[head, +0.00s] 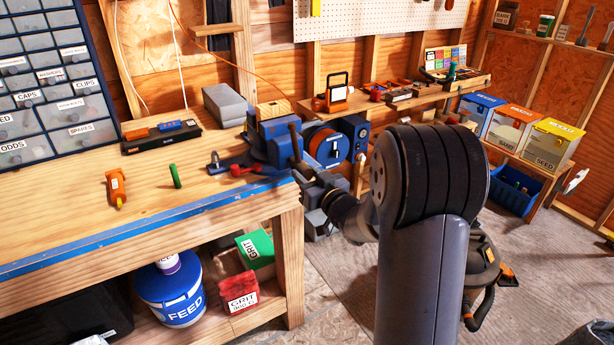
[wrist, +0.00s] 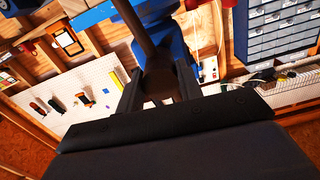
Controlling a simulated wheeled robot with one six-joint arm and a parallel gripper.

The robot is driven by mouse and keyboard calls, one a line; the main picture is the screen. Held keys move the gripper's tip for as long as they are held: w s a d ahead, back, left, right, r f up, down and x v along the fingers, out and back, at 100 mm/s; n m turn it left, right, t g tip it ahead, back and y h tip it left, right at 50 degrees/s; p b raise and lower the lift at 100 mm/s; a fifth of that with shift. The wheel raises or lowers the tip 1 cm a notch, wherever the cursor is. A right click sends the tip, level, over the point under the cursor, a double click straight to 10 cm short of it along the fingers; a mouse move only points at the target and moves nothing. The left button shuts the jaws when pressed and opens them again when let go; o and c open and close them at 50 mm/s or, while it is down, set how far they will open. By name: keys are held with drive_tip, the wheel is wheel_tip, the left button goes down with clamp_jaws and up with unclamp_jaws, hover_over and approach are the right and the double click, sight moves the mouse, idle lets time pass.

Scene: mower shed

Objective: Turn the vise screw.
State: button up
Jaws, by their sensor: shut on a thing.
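The blue vise (head: 272,138) is mounted at the right end of the wooden workbench (head: 70,215). Its dark handle bar (head: 296,143) stands tilted at the front of the vise. In the wrist view the bar (wrist: 136,28) runs from the top edge down to the brown screw head (wrist: 158,82). My gripper (wrist: 160,88) is shut on the screw head, one finger on each side. In the head view my gripper (head: 308,174) is small and partly hidden by my arm. The blue vise body (wrist: 168,45) is behind the screw head.
A mower-like machine (head: 484,262) is on the floor beside my arm.

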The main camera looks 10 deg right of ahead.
drive_tip(key=shift+s+f+m, duration=0.1)
drive_tip(key=shift+f+m, duration=0.05)
drive_tip(key=shift+m, duration=0.55)
drive_tip(key=o, duration=1)
drive_tip(key=shift+s, duration=0.1)
drive_tip(key=b+v, duration=0.1)
drive_tip(key=v, duration=0.9)
drive_tip(key=shift+s+d, duration=0.1)
drive_tip(key=shift+s, duration=0.2)
drive_tip(key=p+x, duration=0.1)
drive_tip(key=x, duration=1)
drive_tip(key=shift+s, duration=0.1)
